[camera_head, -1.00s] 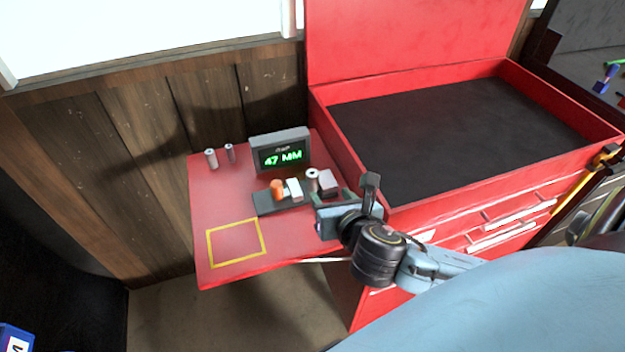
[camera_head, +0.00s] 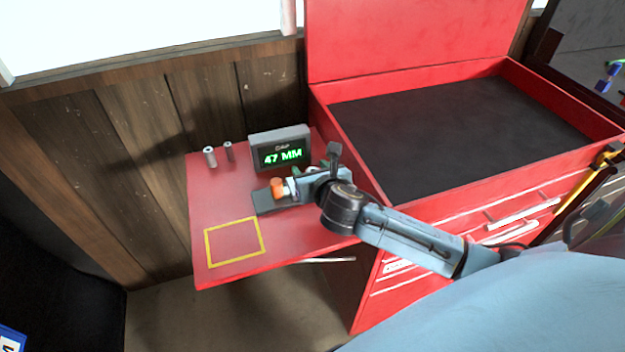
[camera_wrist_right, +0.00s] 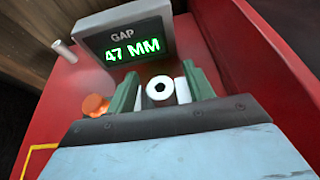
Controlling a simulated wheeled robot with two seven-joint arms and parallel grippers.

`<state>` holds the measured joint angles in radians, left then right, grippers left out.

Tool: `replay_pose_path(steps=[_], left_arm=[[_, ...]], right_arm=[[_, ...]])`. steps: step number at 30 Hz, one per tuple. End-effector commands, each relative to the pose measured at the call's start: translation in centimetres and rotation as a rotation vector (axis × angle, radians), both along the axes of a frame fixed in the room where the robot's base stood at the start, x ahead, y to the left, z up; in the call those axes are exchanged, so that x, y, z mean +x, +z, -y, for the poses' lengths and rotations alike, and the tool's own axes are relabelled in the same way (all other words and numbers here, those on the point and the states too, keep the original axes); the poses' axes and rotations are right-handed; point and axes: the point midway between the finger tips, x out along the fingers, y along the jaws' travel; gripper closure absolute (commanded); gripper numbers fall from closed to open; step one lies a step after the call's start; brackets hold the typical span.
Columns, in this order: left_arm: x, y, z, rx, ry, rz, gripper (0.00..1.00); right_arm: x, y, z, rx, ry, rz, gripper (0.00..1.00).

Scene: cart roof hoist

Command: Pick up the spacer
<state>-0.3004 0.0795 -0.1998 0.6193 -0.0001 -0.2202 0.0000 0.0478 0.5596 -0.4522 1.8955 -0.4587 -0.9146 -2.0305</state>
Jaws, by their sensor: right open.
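A pale round spacer (camera_wrist_right: 160,88) with a dark hole in its end sits on the dark fixture between two white blocks. My right gripper (camera_wrist_right: 160,80) is open, with one green finger on either side of the spacer and blocks; I cannot tell if the fingers touch them. In the head view my right gripper (camera_head: 304,182) is over the dark fixture (camera_head: 264,206) and hides the spacer. Two more upright cylinders, one light (camera_head: 209,157) and one darker (camera_head: 228,151), stand at the shelf's back left. My left gripper is not in view.
A grey display (camera_head: 280,150) reading 47 MM stands behind the fixture. An orange knob (camera_head: 277,187) is at the fixture's left. A yellow square outline (camera_head: 234,242) marks clear red shelf (camera_head: 215,205). The red tool chest (camera_head: 350,190) rises at the right.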

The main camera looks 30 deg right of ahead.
Motion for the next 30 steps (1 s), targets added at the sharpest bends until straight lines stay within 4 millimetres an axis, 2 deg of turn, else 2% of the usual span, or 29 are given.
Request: replay_pose_path(steps=[3, 11, 22, 30], left_arm=[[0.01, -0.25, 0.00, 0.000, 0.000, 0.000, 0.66], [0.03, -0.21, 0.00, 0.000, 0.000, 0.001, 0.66], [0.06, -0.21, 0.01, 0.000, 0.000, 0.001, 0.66], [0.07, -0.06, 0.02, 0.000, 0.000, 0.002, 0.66]], right_arm=[[0.95, -0.47, 0.22, 0.001, 0.000, 0.000, 0.47], [1.06, -0.50, 0.26, 0.000, 0.000, -0.001, 0.49], [1.02, -0.50, 0.27, 0.000, 0.000, -0.001, 0.97], [1.07, -0.03, 0.28, 0.000, 0.001, 0.001, 0.97]])
